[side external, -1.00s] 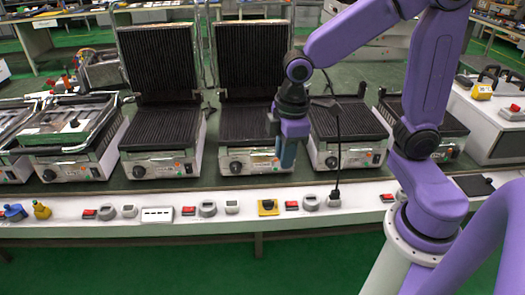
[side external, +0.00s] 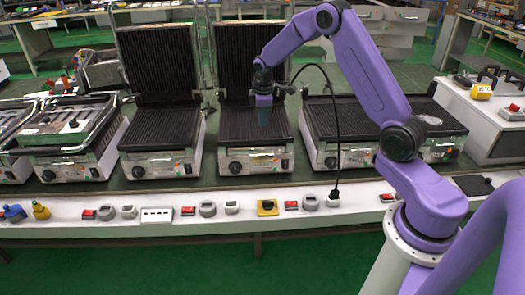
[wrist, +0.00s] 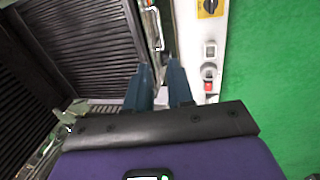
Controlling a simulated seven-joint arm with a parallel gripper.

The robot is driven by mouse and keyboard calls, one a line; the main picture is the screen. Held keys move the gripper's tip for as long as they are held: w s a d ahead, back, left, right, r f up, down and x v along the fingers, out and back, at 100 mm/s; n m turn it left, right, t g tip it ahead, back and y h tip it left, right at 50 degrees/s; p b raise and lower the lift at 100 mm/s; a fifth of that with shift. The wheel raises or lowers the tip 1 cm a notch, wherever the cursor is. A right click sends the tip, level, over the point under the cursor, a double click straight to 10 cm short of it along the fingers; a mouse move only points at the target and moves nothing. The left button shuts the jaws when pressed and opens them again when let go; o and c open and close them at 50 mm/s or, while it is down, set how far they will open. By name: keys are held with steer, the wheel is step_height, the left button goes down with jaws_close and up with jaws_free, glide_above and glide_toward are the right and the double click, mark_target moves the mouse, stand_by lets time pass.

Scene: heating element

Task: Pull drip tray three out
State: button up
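The third grill from the left with a clear view of its open plate (side external: 255,123) stands mid-table, its ribbed lid raised and a dark knob on its front panel (side external: 254,163). I cannot make out drip tray three for certain in either view. My gripper (side external: 263,113) points down over that open lower plate; whether it touches the plate is unclear. In the wrist view my gripper (wrist: 160,68) has its two blue fingers apart, with no object clearly held between them. A thin silver bar (wrist: 152,25) shows just beyond the fingertips.
An open grill (side external: 160,130) and closed presses stand to the left, a wide flat grill (side external: 340,155) to the right. A white ledge (side external: 100,230) with switches and sockets runs along the front. A black cable (side external: 337,130) hangs right of my gripper.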

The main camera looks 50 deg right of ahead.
mark_target(263, 155)
steer(key=f, duration=0.5)
steer(key=w+d+f, duration=0.1)
steer(key=f, duration=0.5)
steer(key=w+d+f, duration=0.1)
steer(key=f, duration=0.5)
steer(key=shift+w+d, duration=0.1)
steer(key=shift+d, duration=0.1)
jaws_close()
stand_by(0.9)
